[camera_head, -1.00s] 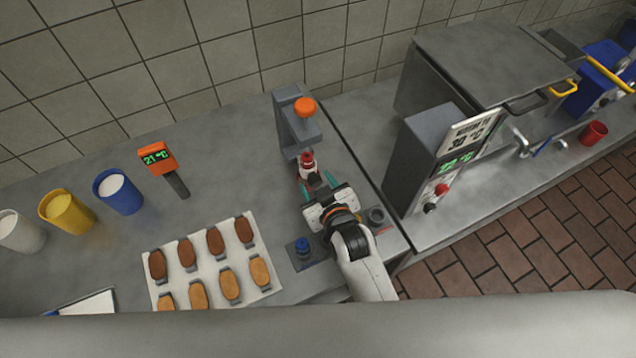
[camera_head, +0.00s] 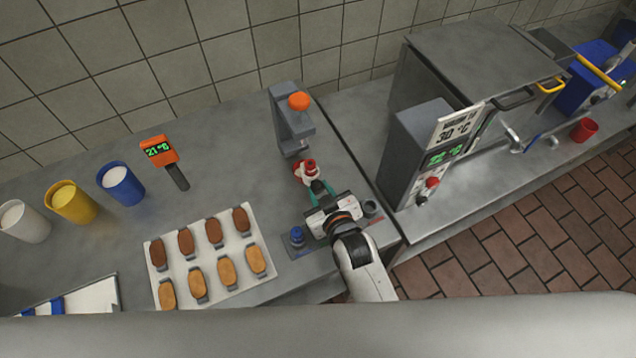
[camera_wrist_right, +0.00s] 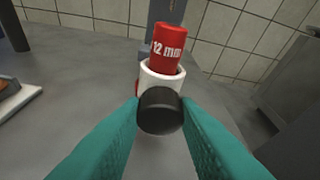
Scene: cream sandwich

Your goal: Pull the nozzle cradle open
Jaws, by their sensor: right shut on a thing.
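The nozzle cradle is a white ring-like cup (camera_wrist_right: 161,78) with a black round knob (camera_wrist_right: 160,111) on its front. A red nozzle marked "12 mm" (camera_wrist_right: 172,48) sits in the cup and leans slightly. In the head view, the red nozzle (camera_head: 309,167) and white cradle show in front of the grey stand (camera_head: 288,127) with an orange knob on top. My right gripper (camera_head: 319,187) has teal fingers; in the wrist view its fingertips (camera_wrist_right: 160,118) are shut on the black knob from both sides. My left gripper is not in view.
A tray of brown and tan biscuits (camera_head: 248,279) lies left of my right arm. A blue-topped piece (camera_head: 297,237) stands close beside my right gripper. A grey machine with displays (camera_head: 421,150) stands to the right. Blue (camera_head: 121,187), yellow and white cups stand at the left.

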